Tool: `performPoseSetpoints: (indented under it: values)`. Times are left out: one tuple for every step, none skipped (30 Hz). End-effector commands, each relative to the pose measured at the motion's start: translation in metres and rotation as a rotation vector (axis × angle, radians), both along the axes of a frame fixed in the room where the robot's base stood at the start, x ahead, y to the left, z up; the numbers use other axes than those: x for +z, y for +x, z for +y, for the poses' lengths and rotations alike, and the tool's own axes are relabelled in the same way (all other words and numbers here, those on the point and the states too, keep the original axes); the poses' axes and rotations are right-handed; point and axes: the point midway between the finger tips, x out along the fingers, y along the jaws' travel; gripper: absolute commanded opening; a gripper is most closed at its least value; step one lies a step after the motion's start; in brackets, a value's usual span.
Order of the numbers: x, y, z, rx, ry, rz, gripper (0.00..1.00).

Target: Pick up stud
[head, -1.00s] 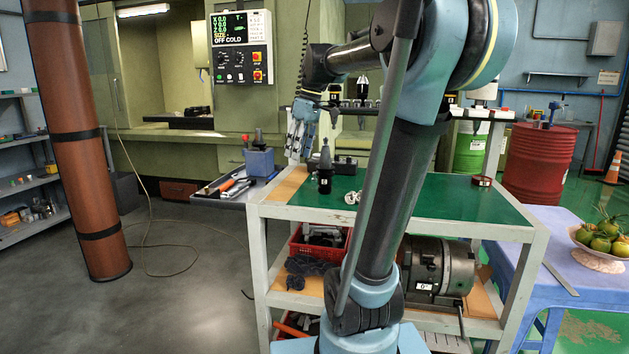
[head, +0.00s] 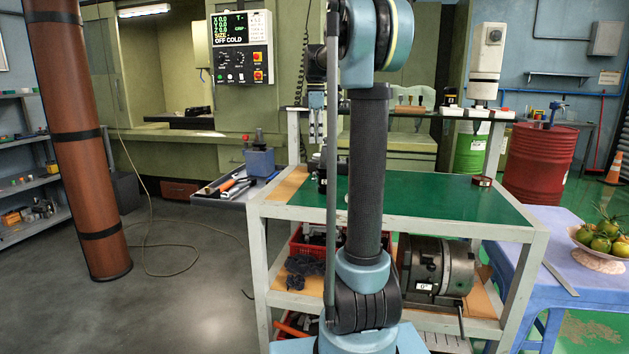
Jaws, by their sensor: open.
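My gripper (head: 316,138) hangs at the back left of the green-topped cart (head: 450,198), above its surface, with its fingers pointing down. It is open and partly overlapped by my own arm. I see nothing between the fingers. A black tool holder (head: 322,178) stands upright on the cart below it, partly hidden by my arm. The small silver pieces on the cart top, possibly the stud, are now hidden behind my arm.
A rack with several tool holders (head: 410,108) stands behind. A grey tray with tools (head: 228,190) juts out left. The right of the cart top is mostly clear.

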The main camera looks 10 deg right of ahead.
Motion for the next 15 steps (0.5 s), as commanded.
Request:
performPoseSetpoints:
  values:
    - [-0.009, 0.000, 0.000, -0.001, 0.000, 0.000, 0.42]
    - [-0.014, 0.000, 0.000, -0.001, 0.000, 0.000, 0.42]
    - [-0.022, 0.000, 0.000, -0.001, 0.000, 0.000, 0.42]
    - [-0.027, 0.000, 0.000, -0.002, 0.000, 0.000, 0.42]
    - [-0.032, 0.000, 0.000, -0.002, 0.000, 0.000, 0.42]
    - [-0.039, 0.000, 0.000, -0.002, 0.001, 0.000, 0.42]
    - [-0.044, 0.000, 0.000, -0.002, 0.001, 0.000, 0.42]
    - [-0.049, -0.001, 0.000, -0.002, 0.001, 0.000, 0.42]
    - [-0.056, 0.000, 0.000, -0.002, 0.001, 0.000, 0.42]
    - [-0.061, -0.001, 0.000, -0.002, 0.001, 0.000, 0.42]
    - [-0.066, -0.001, 0.000, -0.002, 0.001, 0.000, 0.42]
    - [-0.072, -0.001, 0.000, -0.002, 0.001, 0.000, 0.42]
    - [-0.076, -0.001, 0.000, -0.002, 0.001, 0.000, 0.42]
    - [-0.080, 0.000, 0.000, -0.002, 0.001, 0.000, 0.42]
    - [-0.084, 0.000, 0.000, -0.002, 0.001, 0.000, 0.42]
